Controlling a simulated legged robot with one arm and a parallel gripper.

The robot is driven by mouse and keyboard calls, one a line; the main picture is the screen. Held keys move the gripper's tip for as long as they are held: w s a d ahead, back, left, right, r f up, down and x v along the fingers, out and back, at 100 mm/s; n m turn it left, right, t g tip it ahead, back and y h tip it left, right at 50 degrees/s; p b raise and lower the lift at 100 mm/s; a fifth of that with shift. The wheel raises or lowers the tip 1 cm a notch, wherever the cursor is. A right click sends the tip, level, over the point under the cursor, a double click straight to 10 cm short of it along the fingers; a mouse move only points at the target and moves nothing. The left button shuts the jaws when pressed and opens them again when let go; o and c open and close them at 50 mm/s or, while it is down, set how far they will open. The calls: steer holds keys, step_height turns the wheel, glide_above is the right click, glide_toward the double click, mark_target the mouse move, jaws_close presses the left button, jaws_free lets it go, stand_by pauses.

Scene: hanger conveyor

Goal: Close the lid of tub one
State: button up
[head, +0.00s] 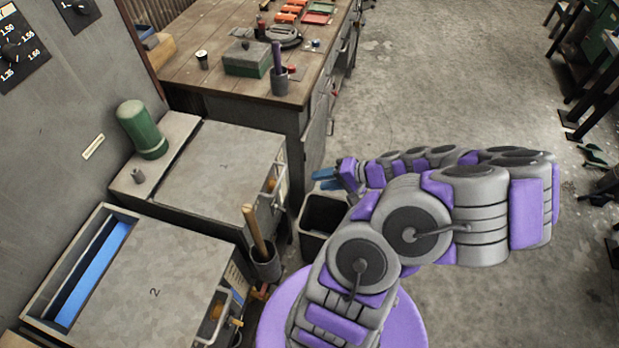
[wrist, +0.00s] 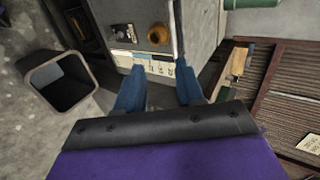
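Two grey tubs stand at the left in the head view. The nearer lid (head: 150,290) is marked 2, and an open strip beside it shows blue inside. The farther tub's lid (head: 222,165) has a small mark I cannot read clearly; it lies flat, with no gap that I can see. I take this to be tub one. My gripper (head: 325,180) has blue fingers and is right of the farther tub, above a dark bin. In the wrist view my gripper (wrist: 160,84) is open and empty, its fingers apart before a grey front with an orange-brown knob (wrist: 158,35).
The dark bin (head: 322,215) stands on the floor below my gripper; a holder with a wooden handle (head: 254,228) is between it and the tubs. A green cylinder (head: 141,128) stands beside the farther lid. A workbench (head: 215,85) is behind. Floor at right is mostly clear.

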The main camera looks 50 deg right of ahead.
steer(key=v, duration=0.3)
steer(key=shift+s+d+r+p, duration=0.15)
steer(key=shift+s+r+p, duration=0.1)
steer(key=shift+s+p, duration=0.05)
steer(key=shift+s, duration=0.1)
stand_by(0.4)
